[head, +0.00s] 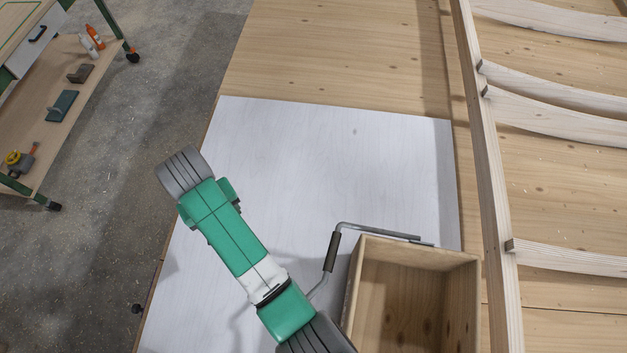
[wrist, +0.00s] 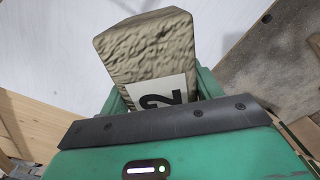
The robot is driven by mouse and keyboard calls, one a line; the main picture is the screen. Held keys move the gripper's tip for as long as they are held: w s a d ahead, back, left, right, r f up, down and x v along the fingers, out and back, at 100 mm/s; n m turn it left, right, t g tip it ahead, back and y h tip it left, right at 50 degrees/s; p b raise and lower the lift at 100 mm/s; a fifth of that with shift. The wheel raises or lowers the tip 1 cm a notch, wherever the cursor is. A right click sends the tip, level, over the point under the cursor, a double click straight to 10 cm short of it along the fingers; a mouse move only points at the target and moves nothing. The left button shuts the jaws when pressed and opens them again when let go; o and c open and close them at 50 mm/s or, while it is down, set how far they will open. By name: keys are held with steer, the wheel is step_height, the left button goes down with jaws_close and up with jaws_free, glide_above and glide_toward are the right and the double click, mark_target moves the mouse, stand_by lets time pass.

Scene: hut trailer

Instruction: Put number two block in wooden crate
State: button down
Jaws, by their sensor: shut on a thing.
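The number two block (wrist: 150,50) is a rough, stone-like tan block with a white label bearing a black 2. It is held in my gripper (wrist: 163,92), whose green jaws show on both sides of it in the wrist view. In the head view my green and white arm crosses the white board, and neither the jaws nor the block can be made out. The wooden crate (head: 418,251) stands open-topped at the bottom of the head view, right of my arm. Its visible inside is empty; its near end is cut off.
The white board (head: 320,150) is otherwise largely clear. Timber framing (head: 490,190) runs along the right. A shelf cart (head: 70,100) stands on the floor at left.

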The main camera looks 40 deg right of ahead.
steer(key=shift+s+r, duration=0.1)
steer(key=shift+r, duration=0.05)
steer(key=shift+s+d+r+p, duration=0.1)
steer(key=shift+s+d+p, duration=0.1)
steer(key=shift+d, duration=0.25)
steer(key=shift+s+d+p, duration=0.15)
steer(key=shift+s+d, duration=0.05)
steer(key=shift+d, duration=0.25)
steer(key=s+d+r+m+p, duration=0.2)
steer(key=s+d+m+p, duration=0.25)
steer(key=s+d, duration=0.8)
steer(key=s+d+r+m+p, duration=0.2)
steer(key=s+d, duration=0.3)
steer(key=s, duration=0.4)
steer(key=s+d+r+m+p, duration=0.2)
steer(key=s+d, duration=0.3)
steer(key=s, duration=0.4)
steer(key=shift+r+m+p, duration=0.4)
steer(key=shift+m+p, duration=0.05)
steer(key=shift+p, duration=0.1)
steer(key=shift+d+f, duration=0.1)
step_height(320, 180, down, 28)
steer(key=b, duration=0.5)
steer(key=shift+w, duration=0.1)
steer(key=shift+c, duration=1.6)
jaws_free()
steer(key=shift+f, duration=0.1)
